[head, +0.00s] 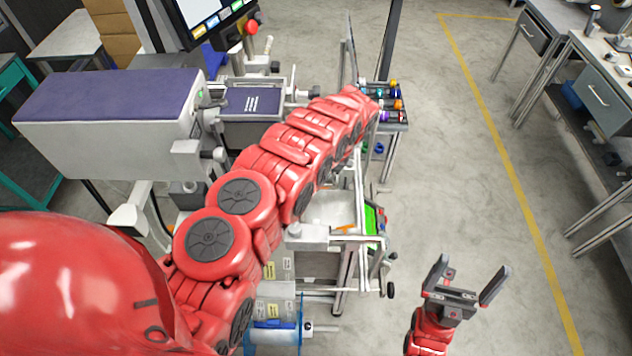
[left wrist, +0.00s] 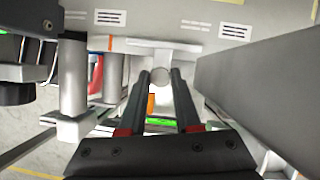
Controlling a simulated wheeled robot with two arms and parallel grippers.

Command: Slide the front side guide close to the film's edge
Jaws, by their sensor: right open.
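In the left wrist view, a pale grey film (left wrist: 270,14) with printed white labels runs across the top. Below its lower edge sits a pale T-shaped piece, apparently the front side guide (left wrist: 190,46), with a round grey knob (left wrist: 160,77). The gap between guide and film edge cannot be judged. My left gripper (left wrist: 160,80) has its two dark fingers on either side of the knob, seemingly touching it. In the head view my red left arm hides that gripper and the guide. My right gripper (head: 472,275) is open and empty, above the floor at lower right.
A dark purple-topped machine body (head: 110,95) stands at left, with a screen (head: 205,18) behind. A clear-flanged reel (head: 275,325) is below my left arm. A rack of coloured items (head: 392,100) stands beyond its end. A grey block (left wrist: 265,95) flanks my left gripper. Floor (head: 480,190) at right is clear.

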